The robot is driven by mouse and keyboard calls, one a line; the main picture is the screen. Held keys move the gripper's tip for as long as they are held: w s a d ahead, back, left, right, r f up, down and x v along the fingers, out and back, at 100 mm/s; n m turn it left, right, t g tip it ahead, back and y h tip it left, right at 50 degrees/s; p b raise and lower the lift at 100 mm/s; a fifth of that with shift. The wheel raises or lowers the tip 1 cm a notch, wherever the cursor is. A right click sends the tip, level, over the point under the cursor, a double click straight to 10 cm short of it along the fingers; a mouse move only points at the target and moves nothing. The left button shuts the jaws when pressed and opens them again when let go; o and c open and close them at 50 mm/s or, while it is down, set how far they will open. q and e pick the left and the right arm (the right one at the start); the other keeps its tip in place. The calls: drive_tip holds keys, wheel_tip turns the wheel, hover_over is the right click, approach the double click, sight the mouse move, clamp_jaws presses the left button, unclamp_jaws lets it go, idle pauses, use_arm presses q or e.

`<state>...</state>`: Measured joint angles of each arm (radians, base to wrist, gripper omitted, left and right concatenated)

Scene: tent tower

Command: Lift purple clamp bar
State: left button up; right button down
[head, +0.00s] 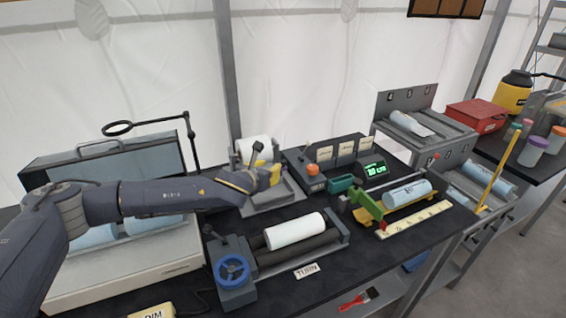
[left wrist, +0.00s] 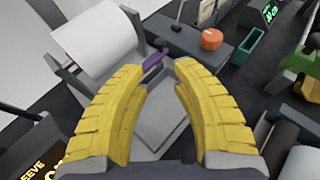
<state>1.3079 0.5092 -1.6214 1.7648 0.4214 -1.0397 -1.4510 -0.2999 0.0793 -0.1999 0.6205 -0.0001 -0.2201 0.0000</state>
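The purple clamp bar (left wrist: 155,58) shows in the left wrist view as a short purple piece just beyond and between my left fingertips. It lies beside a white roll on a grey stand, and part of it may be hidden by the left finger. I cannot make it out in the head view. My left gripper (head: 270,176) reaches over the grey stand, and its yellow fingers (left wrist: 161,66) are apart with a gap between the tips. I cannot tell whether a finger touches the bar. My right gripper is not in view.
The white roll (head: 255,149) stands behind my left gripper. A roller unit with another white roll (head: 295,229) lies in front of it. An orange knob (head: 313,170), a green tray (head: 341,183) and a green lever (head: 368,206) are to the right.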

sight(283, 161)
use_arm(q)
drive_tip(key=x, duration=1.3)
drive_tip(key=shift+w+d+f, duration=0.1)
drive_tip(key=shift+w+f, duration=0.05)
drive_tip(key=shift+w, duration=0.2)
drive_tip(key=shift+c, duration=0.6)
clamp_jaws()
